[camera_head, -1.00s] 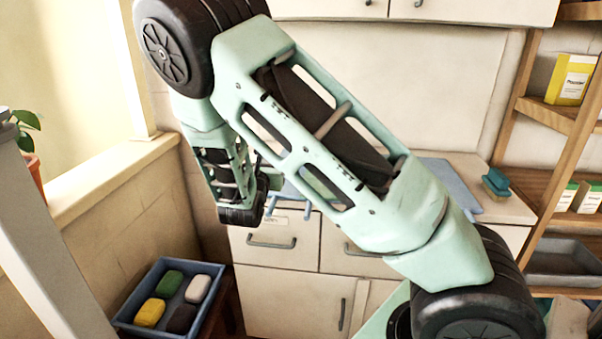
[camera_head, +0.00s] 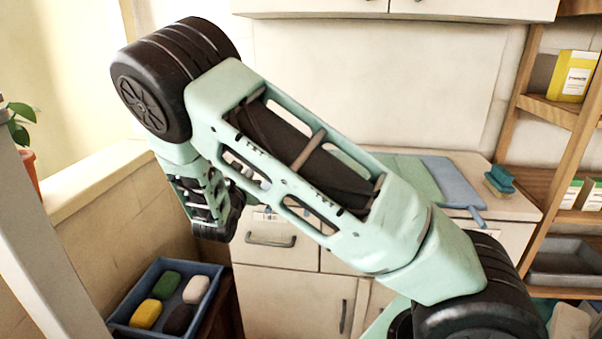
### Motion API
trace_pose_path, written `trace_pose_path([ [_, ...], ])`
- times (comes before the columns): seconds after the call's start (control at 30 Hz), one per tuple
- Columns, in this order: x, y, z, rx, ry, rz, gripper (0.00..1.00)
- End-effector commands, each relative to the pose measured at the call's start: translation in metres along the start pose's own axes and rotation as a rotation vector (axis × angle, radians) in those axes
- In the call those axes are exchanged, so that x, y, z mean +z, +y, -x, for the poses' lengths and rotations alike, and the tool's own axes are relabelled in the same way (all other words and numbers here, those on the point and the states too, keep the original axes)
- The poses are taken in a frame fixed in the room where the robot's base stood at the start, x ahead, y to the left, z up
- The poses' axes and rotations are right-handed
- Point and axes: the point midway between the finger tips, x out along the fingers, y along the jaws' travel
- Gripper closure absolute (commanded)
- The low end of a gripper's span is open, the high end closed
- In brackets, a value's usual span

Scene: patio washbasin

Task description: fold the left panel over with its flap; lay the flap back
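A flat cloth or mat lies on the counter top. A pale green panel (camera_head: 413,172) and a blue panel (camera_head: 452,181) on its right show beyond my arm. A narrow blue tab (camera_head: 477,216) sticks out at the blue panel's front corner. The left panel and its flap are mostly or wholly hidden behind my arm. A small light-blue piece (camera_head: 263,197) shows beside my wrist; I cannot tell whether it is cloth or part of my gripper. My gripper's fingertips cannot be made out behind the arm links, so its opening and any hold are hidden.
A teal-topped sponge or brush (camera_head: 499,180) sits on the counter's right end. A blue tray (camera_head: 122,318) with several coloured blocks stands low at left. Wooden shelves (camera_head: 553,112) rise at right, a wall cabinet (camera_head: 480,8) hangs above, and a ledge (camera_head: 95,180) runs at left.

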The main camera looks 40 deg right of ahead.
Motion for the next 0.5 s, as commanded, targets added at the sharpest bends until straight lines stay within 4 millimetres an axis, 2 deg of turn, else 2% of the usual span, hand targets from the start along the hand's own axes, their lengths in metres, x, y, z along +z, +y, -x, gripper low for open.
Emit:
trace_pose_path([
  [0.03,-0.006,0.003,0.0,0.0,0.0,-0.001,1.0],
  [0.23,-0.015,0.006,0.0,-0.001,0.0,0.0,1.0],
  [0.5,-0.043,0.014,0.0,-0.001,-0.001,0.0,1.0],
])
